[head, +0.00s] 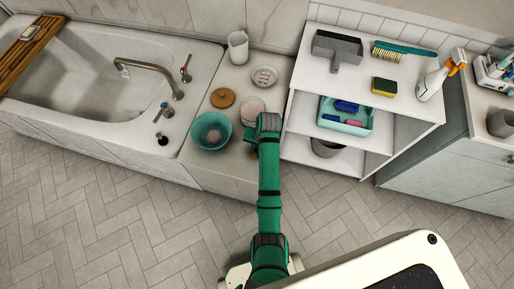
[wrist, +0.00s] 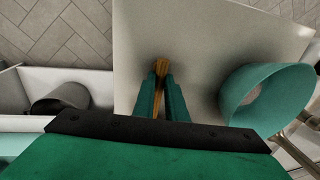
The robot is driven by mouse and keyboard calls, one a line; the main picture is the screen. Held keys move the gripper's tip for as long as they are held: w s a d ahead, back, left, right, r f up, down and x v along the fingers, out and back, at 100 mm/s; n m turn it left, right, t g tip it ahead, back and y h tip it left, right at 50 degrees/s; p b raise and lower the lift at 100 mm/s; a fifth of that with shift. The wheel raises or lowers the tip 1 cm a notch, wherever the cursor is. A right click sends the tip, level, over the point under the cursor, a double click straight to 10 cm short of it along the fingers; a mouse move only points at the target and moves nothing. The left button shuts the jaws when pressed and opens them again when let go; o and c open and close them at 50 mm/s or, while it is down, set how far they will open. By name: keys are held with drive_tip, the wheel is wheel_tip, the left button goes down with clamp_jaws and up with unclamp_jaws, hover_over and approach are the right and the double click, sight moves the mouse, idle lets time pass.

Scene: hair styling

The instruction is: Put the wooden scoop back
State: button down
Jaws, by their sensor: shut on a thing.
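My gripper (wrist: 160,82) is shut on a narrow brown wooden piece, the wooden scoop (wrist: 161,67), in the wrist view. Only a short part of the scoop shows between the fingers, and the rest is hidden. It is over the pale counter top (wrist: 205,25); I cannot tell whether it touches it. In the head view my arm hides the scoop. A teal bowl (head: 211,131) with something pinkish inside stands on the counter, left of my gripper; it also shows right of the fingers in the wrist view (wrist: 234,92).
A round wooden disc (head: 222,97), a pinkish round container (head: 251,107), a white dish (head: 264,77) and a white pitcher (head: 238,48) stand farther back. The bathtub (head: 100,85) is left. A white shelf (head: 410,105) with cleaning things stands close on the right.

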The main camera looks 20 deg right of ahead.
drive_tip(key=shift+a, duration=0.1)
drive_tip(key=c, duration=2.2)
unclamp_jaws()
drive_tip(key=shift+s+f, duration=0.1)
drive_tip(key=o, duration=0.4)
wheel_tip(320, 180, up, 12)
drive_tip(key=s+d, duration=0.1)
drive_tip(key=d, duration=0.1)
drive_tip(key=shift+s, duration=0.3)
drive_tip(key=shift+a, duration=0.15)
